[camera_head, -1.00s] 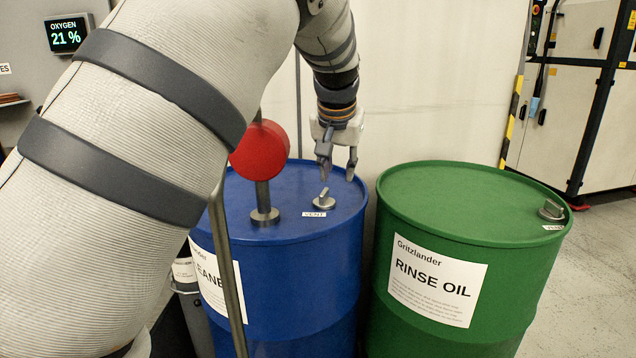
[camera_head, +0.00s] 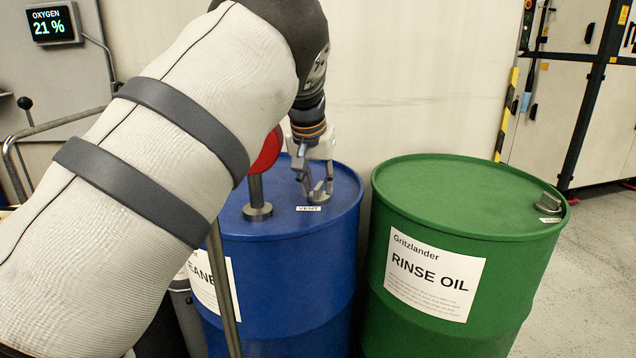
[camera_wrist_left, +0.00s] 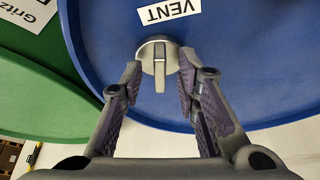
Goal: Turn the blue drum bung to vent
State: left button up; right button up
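The blue drum (camera_head: 290,285) stands left of the green drum, with a VENT label (camera_head: 308,208) on its lid. Its grey metal bung (camera_head: 319,197) has a raised bar handle; in the left wrist view the bung (camera_wrist_left: 158,54) sits just beyond the fingertips, near the lid's edge. My left gripper (camera_head: 316,190) points down at the bung from above. In the left wrist view its fingers (camera_wrist_left: 158,80) are apart, one on each side of the bar, with a gap visible on both sides. My right gripper is in no view.
The pump's red round part (camera_head: 267,152) and its metal post (camera_head: 257,200) stand on the blue lid close left of my gripper. The green RINSE OIL drum (camera_head: 462,205) is close on the right, with its own bung (camera_head: 548,203). A wall is behind.

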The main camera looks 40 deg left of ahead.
pick_arm(q)
grip_shut()
jog(key=n, duration=0.3)
jog(key=shift+d+g+y, duration=0.15)
jog(key=shift+g+y, duration=0.25)
grip_release()
jog(key=shift+w, duration=0.1)
jog(key=shift+r, duration=0.1)
